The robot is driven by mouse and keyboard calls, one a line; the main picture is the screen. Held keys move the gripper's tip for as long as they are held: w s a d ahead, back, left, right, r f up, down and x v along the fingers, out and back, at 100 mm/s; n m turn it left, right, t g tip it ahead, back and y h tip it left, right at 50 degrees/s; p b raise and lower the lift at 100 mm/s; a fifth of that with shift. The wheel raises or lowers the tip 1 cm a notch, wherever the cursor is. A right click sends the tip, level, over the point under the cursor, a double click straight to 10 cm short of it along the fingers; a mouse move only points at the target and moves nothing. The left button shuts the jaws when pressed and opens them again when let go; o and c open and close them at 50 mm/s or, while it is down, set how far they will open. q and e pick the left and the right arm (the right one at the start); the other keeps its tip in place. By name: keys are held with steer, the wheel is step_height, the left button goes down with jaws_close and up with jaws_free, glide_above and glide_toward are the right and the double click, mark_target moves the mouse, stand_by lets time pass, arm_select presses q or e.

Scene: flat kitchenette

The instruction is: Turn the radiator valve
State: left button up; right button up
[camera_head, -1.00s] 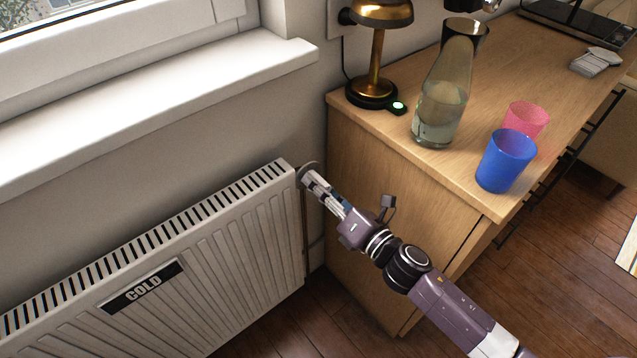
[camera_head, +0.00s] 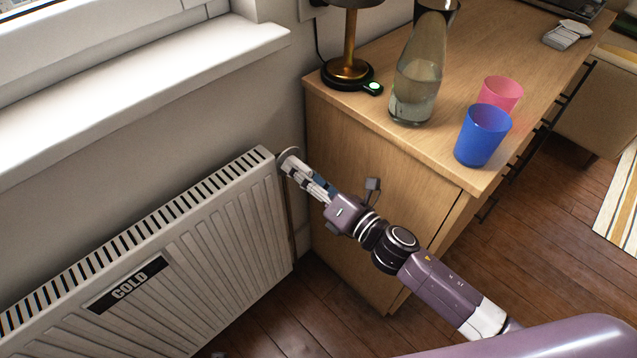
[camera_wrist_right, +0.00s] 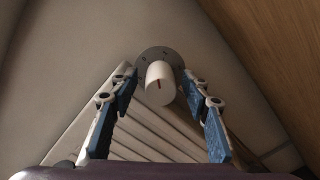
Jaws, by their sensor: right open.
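The radiator valve has a white knob (camera_wrist_right: 158,84) with a short red mark and a round grey plate (camera_wrist_right: 165,57) behind it. In the head view the grey plate (camera_head: 288,158) shows at the radiator's upper right corner, while my right gripper hides most of the knob. My right gripper (camera_head: 297,174) reaches the valve from the lower right. In the right wrist view my right gripper (camera_wrist_right: 159,82) is open, with one finger on each side of the knob and a gap to each. I cannot tell how deep the knob sits between the fingertips. My left gripper is not in view.
The white radiator (camera_head: 175,262) carries a COLD sign (camera_head: 129,284). A wooden cabinet (camera_head: 345,150) stands close right of the valve. On it are a brass lamp (camera_head: 349,70), glass carafe (camera_head: 417,85), blue cup (camera_head: 482,135) and pink cup (camera_head: 502,92).

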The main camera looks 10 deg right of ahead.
steer(key=v, duration=1.1)
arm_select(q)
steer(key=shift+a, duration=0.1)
arm_select(e)
steer(key=shift+s+d, duration=0.1)
